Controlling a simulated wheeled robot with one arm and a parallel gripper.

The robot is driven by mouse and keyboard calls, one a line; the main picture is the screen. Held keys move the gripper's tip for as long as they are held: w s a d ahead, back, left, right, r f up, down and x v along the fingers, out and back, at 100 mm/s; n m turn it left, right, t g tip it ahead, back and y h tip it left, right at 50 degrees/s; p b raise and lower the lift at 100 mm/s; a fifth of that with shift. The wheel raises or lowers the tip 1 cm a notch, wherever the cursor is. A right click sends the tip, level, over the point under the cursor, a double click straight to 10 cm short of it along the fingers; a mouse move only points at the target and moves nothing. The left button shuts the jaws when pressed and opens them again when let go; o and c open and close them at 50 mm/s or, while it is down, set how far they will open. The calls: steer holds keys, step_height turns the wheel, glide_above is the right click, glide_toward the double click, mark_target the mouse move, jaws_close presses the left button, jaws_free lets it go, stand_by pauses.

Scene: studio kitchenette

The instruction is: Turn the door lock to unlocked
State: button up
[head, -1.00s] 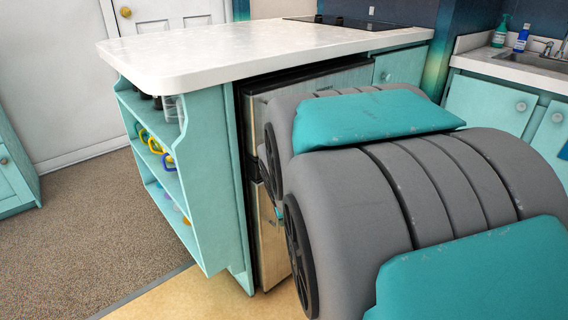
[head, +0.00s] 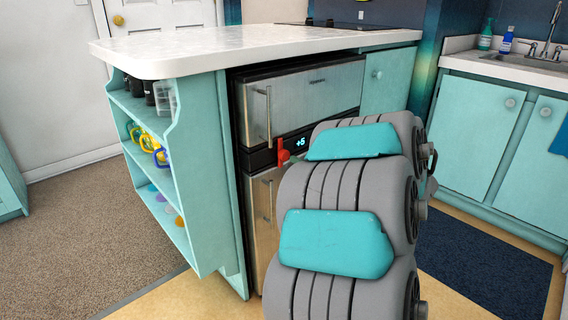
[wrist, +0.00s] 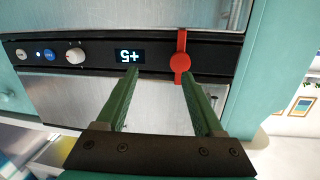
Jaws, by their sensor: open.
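The door lock is a red lever with a round hub (head: 284,153) on the dark control strip of a two-door steel appliance (head: 310,100). It also shows in the wrist view, where the red lock (wrist: 180,62) sits on the strip and its bar runs across it onto the steel panel. My gripper (wrist: 160,74) has green fingers spread apart, with nothing between them. Its right fingertip is close to the lock's hub; I cannot tell whether they touch. My gripper is hidden behind my arm in the head view.
The strip carries a lit +5 display (wrist: 130,56), a knob (wrist: 76,56) and a blue button (wrist: 49,55). A white countertop (head: 200,50) overhangs the appliance. A teal open shelf (head: 200,170) stands left, and sink cabinets (head: 500,130) stand right. Carpet on the left is clear.

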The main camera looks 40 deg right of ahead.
mark_target(286, 156)
steer(key=shift+w+a+f+t+y+b, duration=0.2)
steer(key=shift+w+a+y, duration=0.25)
steer(key=shift+w, duration=0.5)
steer(key=shift+w+a+f+t+y+b, duration=0.1)
steer(key=shift+w+a+y+b, duration=0.25)
steer(key=shift+w, duration=0.65)
steer(key=shift+w+a+f+t+y+b, duration=0.15)
steer(key=shift+w+a+y, duration=0.4)
steer(key=shift+w, duration=0.4)
steer(key=shift+c, duration=0.3)
jaws_close()
